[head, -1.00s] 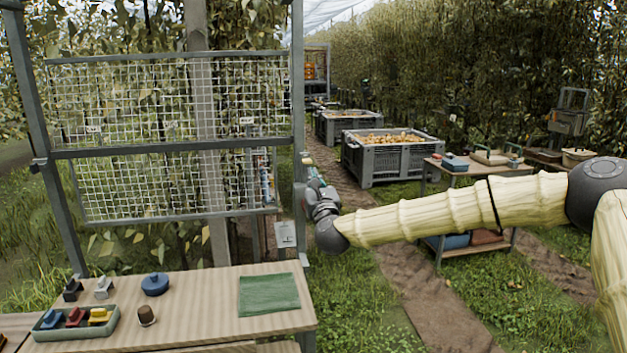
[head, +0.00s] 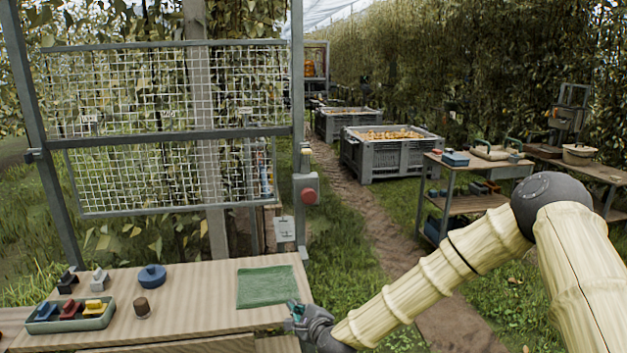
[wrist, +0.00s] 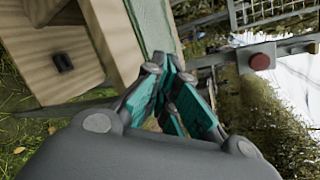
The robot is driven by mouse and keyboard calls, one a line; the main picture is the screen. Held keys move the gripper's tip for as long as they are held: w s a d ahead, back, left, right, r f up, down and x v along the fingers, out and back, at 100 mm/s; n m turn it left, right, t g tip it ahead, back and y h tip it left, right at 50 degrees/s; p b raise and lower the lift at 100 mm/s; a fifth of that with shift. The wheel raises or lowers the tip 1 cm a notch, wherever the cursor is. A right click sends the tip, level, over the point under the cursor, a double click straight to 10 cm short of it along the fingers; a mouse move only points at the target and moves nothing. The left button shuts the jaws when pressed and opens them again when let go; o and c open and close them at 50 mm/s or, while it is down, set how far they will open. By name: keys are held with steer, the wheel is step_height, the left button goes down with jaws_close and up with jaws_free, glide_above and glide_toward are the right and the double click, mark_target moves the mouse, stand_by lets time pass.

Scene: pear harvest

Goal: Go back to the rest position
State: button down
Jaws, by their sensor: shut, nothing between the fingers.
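My gripper (head: 294,312) is low at the right front corner of the wooden table (head: 195,290) in the head view. Its teal fingers also show in the wrist view (wrist: 178,85), drawn together with nothing between them. The arm reaches down and left from the right side of the head view. I cannot tell whether the fingers touch the table.
A mesh gate frame (head: 170,137) with a red button (head: 309,195) stands behind. Grey pear crates (head: 385,160) stand farther back.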

steer(key=s+d+f+n+g+h+b, duration=0.1)
steer(key=s+d+f+n+g, duration=0.15)
steer(key=s+f, duration=0.55)
steer(key=s+d+f+n+g+b, duration=0.1)
steer(key=s+d+f+n+g, duration=0.2)
steer(key=s+f, duration=0.5)
steer(key=s+d+f+n+g+h+b, duration=0.1)
steer(key=s+d+f+n, duration=0.2)
steer(key=s+f+n, duration=0.35)
steer(key=s+d+f+n+g+h+b, duration=0.1)
steer(key=s+d+f, duration=0.3)
steer(key=s, duration=0.5)
steer(key=s+d+f+n+g+h+b, duration=0.1)
steer(key=s+d+f+n+g, duration=0.2)
steer(key=s+d, duration=0.5)
steer(key=s+d+f+n+g+h+b, duration=0.1)
steer(key=s+d+f+n, duration=0.3)
steer(key=s, duration=0.6)
steer(key=shift+d+f+g+h, duration=0.3)
steer(key=shift+d+g+h, duration=0.35)
steer(key=shift+d, duration=0.55)
